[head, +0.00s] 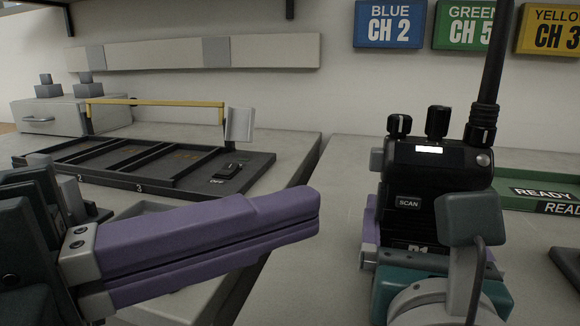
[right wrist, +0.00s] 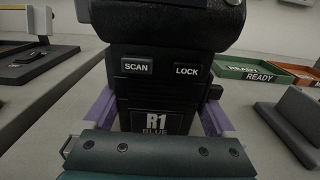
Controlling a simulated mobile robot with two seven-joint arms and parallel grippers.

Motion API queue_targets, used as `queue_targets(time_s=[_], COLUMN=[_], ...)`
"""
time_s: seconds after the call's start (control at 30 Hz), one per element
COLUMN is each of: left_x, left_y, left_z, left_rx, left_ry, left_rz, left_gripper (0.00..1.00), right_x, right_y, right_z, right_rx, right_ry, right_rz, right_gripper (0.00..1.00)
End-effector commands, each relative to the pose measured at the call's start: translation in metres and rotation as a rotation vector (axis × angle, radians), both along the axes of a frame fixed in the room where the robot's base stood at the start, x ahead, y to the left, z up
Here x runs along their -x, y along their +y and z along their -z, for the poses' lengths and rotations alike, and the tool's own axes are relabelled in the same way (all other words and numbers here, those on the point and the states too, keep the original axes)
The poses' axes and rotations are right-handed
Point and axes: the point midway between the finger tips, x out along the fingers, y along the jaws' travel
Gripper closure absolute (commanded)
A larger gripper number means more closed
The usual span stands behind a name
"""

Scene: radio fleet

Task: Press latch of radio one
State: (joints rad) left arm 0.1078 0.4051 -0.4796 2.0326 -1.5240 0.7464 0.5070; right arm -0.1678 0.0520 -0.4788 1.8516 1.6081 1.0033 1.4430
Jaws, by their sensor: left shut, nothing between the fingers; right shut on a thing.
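Radio one (head: 420,185) is a black handset with an antenna, knobs and a SCAN button, upright at the right of the head view. In the right wrist view its body (right wrist: 155,90) carries SCAN, LOCK and an R1 BLUE label. My right gripper (right wrist: 158,112) is shut on it, with a purple finger on each side. A small dark tab (right wrist: 215,91) juts from its right side; I cannot tell if this is the latch. My left gripper (head: 314,216) is shut and empty, its purple fingers pointing right, apart from the radio.
A black divided charging tray (head: 150,172) with a yellow bar (head: 155,102) stands on the left counter. A green READY tray (head: 520,176) is at the right; an orange tray (right wrist: 292,71) shows beside it. Channel signs (head: 388,24) hang behind. A gap separates the counters.

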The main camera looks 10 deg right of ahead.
Motion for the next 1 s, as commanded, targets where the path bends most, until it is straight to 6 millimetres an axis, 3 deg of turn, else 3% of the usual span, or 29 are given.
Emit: queue_targets(time_s=[0.23, 0.5, 1.0], left_x=[-0.016, -0.044, -0.052], left_y=[-0.050, -0.064, -0.068], left_z=[-0.001, 0.000, 0.000], left_rx=[0.003, 0.000, 0.000], left_ry=[0.000, 0.001, 0.000], left_rz=[0.000, -0.001, 0.000], left_gripper=[1.00, 1.00, 1.00], right_x=[0.000, 0.000, 0.000], right_y=[0.000, 0.000, 0.000], right_z=[0.000, 0.000, 0.000], right_rx=[0.001, 0.001, 0.001], right_ry=[0.000, 0.000, 0.000], right_rz=[0.000, 0.000, 0.000], right_gripper=[0.84, 0.84, 0.84])
